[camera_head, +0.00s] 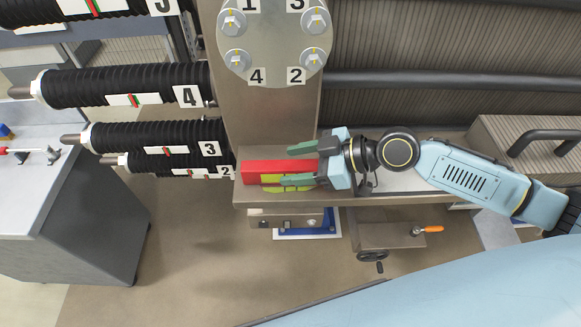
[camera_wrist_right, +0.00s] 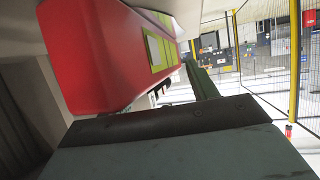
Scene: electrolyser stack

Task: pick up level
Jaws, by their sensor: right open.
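The level is a red bar (camera_head: 262,167) with yellow-green windows on its front side. It lies on the metal ledge (camera_head: 345,187) at the foot of the end plate in the head view. In the right wrist view its red body (camera_wrist_right: 95,50) fills the upper left, close to the camera. My right gripper (camera_head: 284,165) comes in from the right and is open, with one green finger behind the bar and one in front. Whether either finger touches it, I cannot tell. One green finger (camera_wrist_right: 202,82) shows beside the bar in the wrist view. My left gripper is out of view.
The end plate (camera_head: 268,115) with numbered bolts rises behind the bar. Black ribbed rods (camera_head: 125,88) with numbered tags stick out to the left. A grey workbench (camera_head: 60,205) stands at the left. An orange-handled part (camera_head: 430,229) sits below the ledge.

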